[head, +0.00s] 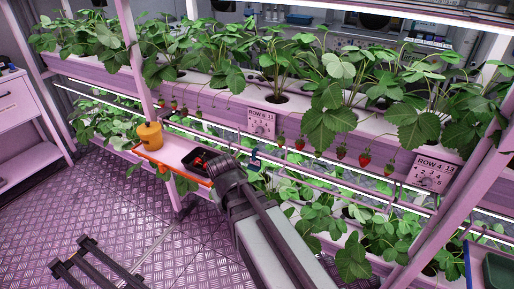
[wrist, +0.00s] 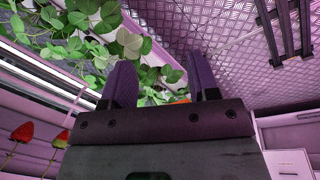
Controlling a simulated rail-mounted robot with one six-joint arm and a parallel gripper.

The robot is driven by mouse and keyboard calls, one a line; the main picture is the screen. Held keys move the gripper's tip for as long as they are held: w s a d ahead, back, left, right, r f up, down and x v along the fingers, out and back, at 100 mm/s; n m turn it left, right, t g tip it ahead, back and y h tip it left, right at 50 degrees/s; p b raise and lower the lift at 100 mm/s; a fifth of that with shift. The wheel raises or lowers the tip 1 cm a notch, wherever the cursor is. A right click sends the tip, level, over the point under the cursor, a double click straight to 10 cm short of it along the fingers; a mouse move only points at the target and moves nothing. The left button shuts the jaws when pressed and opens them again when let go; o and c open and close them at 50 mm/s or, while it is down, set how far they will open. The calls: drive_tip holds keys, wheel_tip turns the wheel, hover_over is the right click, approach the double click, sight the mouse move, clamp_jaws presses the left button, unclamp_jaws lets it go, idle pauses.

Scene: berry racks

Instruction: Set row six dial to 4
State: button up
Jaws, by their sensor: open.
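Two dial plates with numbers show on the rack in the head view. One reads ROW 5 (head: 262,122) and sits on the upper trough near the middle. The other reads ROW 4 (head: 430,173) and sits to the right. No plate that I can read as row six is in view. My gripper (wrist: 164,72) is open, its two dark fingers apart in the wrist view with leaves and floor beyond them. Nothing is held between them. In the head view my arm reaches toward the rack's middle, and the fingertips are not clear there.
An orange-edged shelf (head: 172,168) holds a yellow-orange container (head: 150,135) and a black tray (head: 197,161) with red berries, close to my wrist. Strawberry plants and hanging red berries (head: 364,159) line the rack. A blue fitting (head: 255,155) is nearby. Floor (head: 120,225) is open at left.

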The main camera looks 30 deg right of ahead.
drive_tip(key=w+d+f+n+t+h+b, duration=0.1)
drive_tip(key=w+d+f+n+h+b, duration=0.1)
drive_tip(key=w+d+f+h+b, duration=0.25)
drive_tip(key=n+t+h+b, duration=0.4)
drive_tip(key=n+t+h, duration=0.5)
drive_tip(key=n, duration=1.4)
approach(258, 132)
drive_tip(key=shift+y, duration=0.25)
drive_tip(key=x, duration=0.9)
drive_tip(key=shift+d+r, duration=0.1)
drive_tip(key=shift+r, duration=0.05)
drive_tip(key=shift+s, duration=0.1)
drive_tip(key=shift+c, duration=0.2)
